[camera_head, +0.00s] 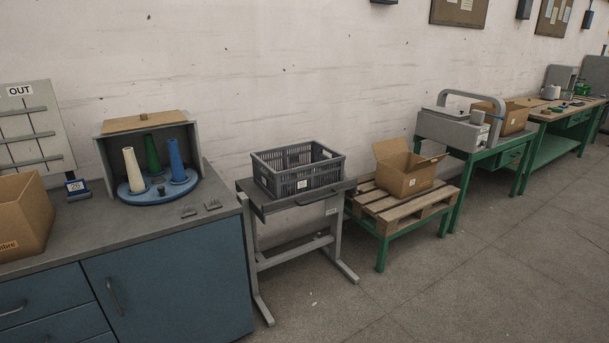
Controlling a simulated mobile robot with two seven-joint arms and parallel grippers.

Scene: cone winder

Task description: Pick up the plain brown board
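A plain brown board (145,122) lies flat on top of a grey open-fronted housing (193,148) at the back of the blue workbench on the left. Neither of my grippers is in view.
A cardboard box (25,215) stands on the workbench (110,228) at left, near a rack marked OUT (35,125). Right of the workbench are a grey crate (298,170) on a stand and an open carton (405,172) on a pallet. The floor (430,285) in front is clear.

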